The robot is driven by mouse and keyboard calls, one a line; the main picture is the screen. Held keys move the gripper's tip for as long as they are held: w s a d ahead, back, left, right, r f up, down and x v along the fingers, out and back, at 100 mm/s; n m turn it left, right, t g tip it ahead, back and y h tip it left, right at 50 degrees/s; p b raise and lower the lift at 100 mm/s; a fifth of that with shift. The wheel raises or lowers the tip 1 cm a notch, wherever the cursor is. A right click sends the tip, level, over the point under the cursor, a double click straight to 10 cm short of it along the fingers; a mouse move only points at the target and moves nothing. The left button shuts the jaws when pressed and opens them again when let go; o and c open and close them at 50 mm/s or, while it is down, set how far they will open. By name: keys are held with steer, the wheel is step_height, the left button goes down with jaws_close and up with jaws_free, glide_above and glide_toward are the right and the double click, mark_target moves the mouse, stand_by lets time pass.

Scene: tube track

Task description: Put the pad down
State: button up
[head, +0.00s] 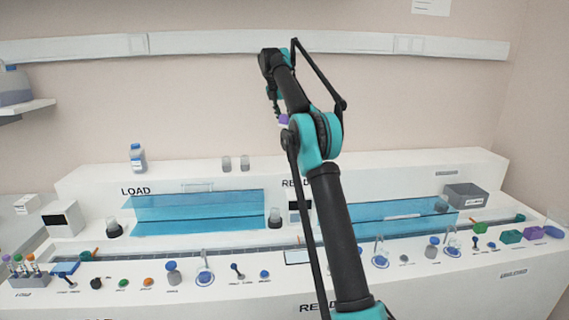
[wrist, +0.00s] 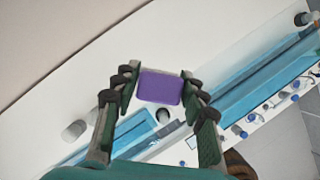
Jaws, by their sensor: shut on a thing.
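The purple pad (wrist: 160,88) is held between the fingers of my gripper (wrist: 158,98) in the wrist view. My gripper is shut on it, one finger on each side. In the head view only a small purple bit of the pad (head: 284,119) shows, high above the bench and in front of the wall. My arm hides most of my gripper there. The white bench (head: 420,174) lies well below the pad, and the pad touches nothing but the fingers.
Blue clear covers (head: 200,212) stand along the bench, with a second one (head: 390,213) to the right. Several knobs and small parts line the front ledge. A grey bin (head: 463,196), a green block (head: 510,236) and a purple block (head: 533,233) are at the right. A bottle (head: 137,157) stands on the upper ledge.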

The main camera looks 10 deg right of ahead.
step_height(320, 180, down, 19)
steer(key=shift+s+f, duration=0.1)
stand_by(0.5)
steer(key=o, duration=1.1)
steer(key=shift+o, duration=0.2)
steer(key=v, duration=1.2)
steer(key=s+d+f+m+y, duration=0.1)
steer(key=s+d+f+m, duration=0.1)
steer(key=s+f+m, duration=0.7)
steer(key=s+d+f+m+y, duration=0.1)
steer(key=s+f+m, duration=0.8)
steer(key=s, duration=1.7)
steer(key=s+d+f+m+t+y, duration=0.1)
steer(key=s+d+f+m, duration=0.3)
steer(key=s+f+m, duration=0.5)
steer(key=s, duration=0.8)
steer(key=shift+s, duration=0.25)
